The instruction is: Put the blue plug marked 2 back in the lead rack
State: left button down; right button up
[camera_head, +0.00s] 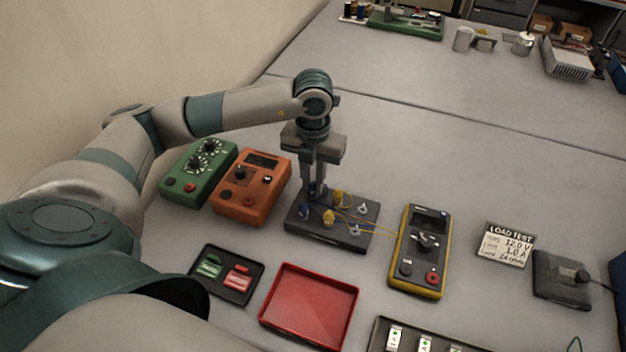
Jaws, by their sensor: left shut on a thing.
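The lead rack (341,241) is a dark flat block with several yellow and blue plugs on it. My left gripper (317,190) points straight down over the rack's back left part. It is shut on what looks like a blue plug, mostly hidden between the fingertips. The number 2 is too small to read, and I cannot tell whether this plug is seated. My right gripper is not in view.
Left of the rack are an orange meter (252,190) and a green box (199,173). A yellow multimeter (420,250) is close on the right, with yellow leads running toward it. In front are a red tray (310,306) and a small black tray (227,274).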

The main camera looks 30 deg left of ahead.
aim_at(313, 182)
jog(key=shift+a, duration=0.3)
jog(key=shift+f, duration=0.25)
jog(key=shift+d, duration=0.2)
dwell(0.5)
pick_arm(q)
jog(key=c, duration=1.6)
grip_release()
jog(key=shift+b, duration=0.3)
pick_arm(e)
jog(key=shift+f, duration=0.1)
